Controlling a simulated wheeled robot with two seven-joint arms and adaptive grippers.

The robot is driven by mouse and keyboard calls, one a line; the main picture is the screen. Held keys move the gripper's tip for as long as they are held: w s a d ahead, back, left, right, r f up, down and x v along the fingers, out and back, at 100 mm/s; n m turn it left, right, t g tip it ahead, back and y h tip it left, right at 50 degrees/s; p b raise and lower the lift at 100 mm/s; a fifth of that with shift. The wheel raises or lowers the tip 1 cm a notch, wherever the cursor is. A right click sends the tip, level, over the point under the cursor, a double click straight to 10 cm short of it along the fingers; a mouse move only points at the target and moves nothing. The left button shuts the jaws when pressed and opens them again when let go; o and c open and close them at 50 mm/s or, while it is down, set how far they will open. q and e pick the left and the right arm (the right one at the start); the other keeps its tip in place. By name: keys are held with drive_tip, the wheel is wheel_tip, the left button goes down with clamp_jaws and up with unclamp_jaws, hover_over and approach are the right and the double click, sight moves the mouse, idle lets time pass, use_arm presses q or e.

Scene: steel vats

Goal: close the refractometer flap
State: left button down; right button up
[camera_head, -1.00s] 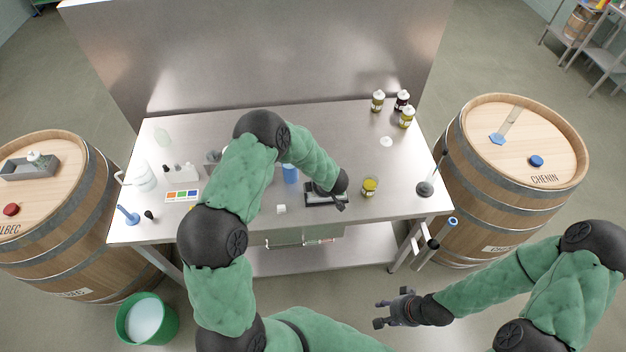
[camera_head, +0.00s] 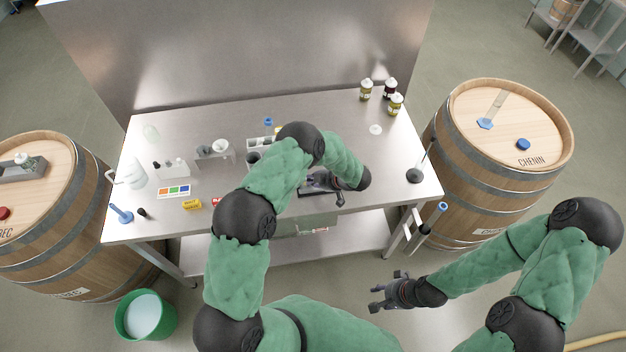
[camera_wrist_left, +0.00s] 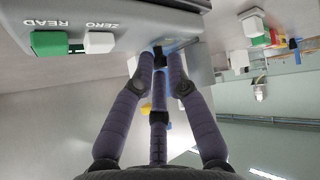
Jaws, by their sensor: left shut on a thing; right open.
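The refractometer (camera_head: 312,184) is a dark device near the front edge of the steel table, partly hidden by my left forearm. In the left wrist view the refractometer (camera_wrist_left: 135,22) shows its grey body with a green READ button and a white ZERO button. My left gripper (camera_head: 340,200) is low at its right end. In the left wrist view my left gripper (camera_wrist_left: 160,58) has its fingertips together at a small grey plate, the flap (camera_wrist_left: 199,66), beside a blue glow; the contact is partly hidden. My right gripper (camera_head: 384,292) is open and empty, in front of the table.
Capped bottles (camera_head: 390,92) stand at the back right of the table (camera_head: 330,112). A stand with a thin rod (camera_head: 415,175) is at the right edge. Barrels flank the table (camera_head: 505,135). A green bucket (camera_head: 145,315) stands on the floor.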

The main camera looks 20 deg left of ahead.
use_arm(q)
drive_tip(key=shift+s+f, duration=0.15)
drive_tip(key=shift+s, duration=0.1)
drive_tip(key=c, duration=1.4)
unclamp_jaws()
drive_tip(key=shift+o, duration=0.8)
drive_tip(key=shift+a, duration=0.15)
drive_tip(key=shift+w, duration=0.1)
drive_tip(key=shift+d+r, duration=0.35)
drive_tip(key=shift+r, duration=0.05)
drive_tip(key=v, duration=1.1)
